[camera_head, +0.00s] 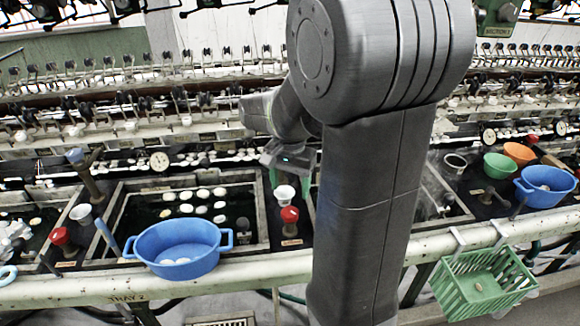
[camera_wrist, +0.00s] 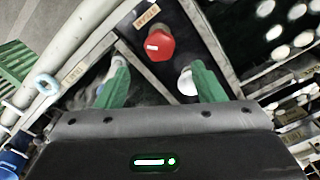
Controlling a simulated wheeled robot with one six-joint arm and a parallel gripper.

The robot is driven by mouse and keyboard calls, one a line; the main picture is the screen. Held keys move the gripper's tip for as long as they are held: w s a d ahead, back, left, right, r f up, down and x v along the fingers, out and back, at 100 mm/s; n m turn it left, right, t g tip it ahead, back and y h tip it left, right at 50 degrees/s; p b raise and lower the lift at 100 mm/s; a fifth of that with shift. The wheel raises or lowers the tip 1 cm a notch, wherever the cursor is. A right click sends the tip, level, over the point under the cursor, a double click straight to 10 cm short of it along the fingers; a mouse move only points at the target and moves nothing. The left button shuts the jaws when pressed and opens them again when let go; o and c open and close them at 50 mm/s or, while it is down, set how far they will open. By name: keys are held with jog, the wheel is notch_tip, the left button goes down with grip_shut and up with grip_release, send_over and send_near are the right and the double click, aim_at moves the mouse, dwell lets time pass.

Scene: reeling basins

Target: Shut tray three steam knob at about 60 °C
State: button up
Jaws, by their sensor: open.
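A red steam knob (camera_head: 289,214) stands on a dark post panel right of the cocoon-filled basin. In the wrist view the red knob (camera_wrist: 160,45) lies ahead of and between my fingertips, with a "STEAM" label (camera_wrist: 147,15) beside it. My gripper (camera_head: 289,182) has two green fingers, spread apart and empty, just behind the knob in the head view; it also shows in the wrist view (camera_wrist: 158,68). No touch on the knob is visible. A round dial gauge (camera_head: 159,161) is too small to read. My arm hides the basin behind it, and I see no tray three label.
A blue tub (camera_head: 178,262) sits on the front rail above "TRAY 2". Another red knob (camera_head: 60,236) is left. A green basket (camera_head: 478,289) hangs at right.

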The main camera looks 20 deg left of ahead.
notch_tip(320, 180, up, 6)
send_over(290, 211)
dwell(1.0)
notch_tip(290, 211, down, 14)
jog(key=shift+r, duration=0.1)
dwell(0.5)
jog(key=shift+f, duration=0.25)
jog(key=shift+r+n, duration=0.15)
jog(key=shift+n, duration=1.05)
jog(key=n, duration=0.6)
jog(key=shift+n, duration=0.4)
notch_tip(290, 211, up, 13)
dwell(0.7)
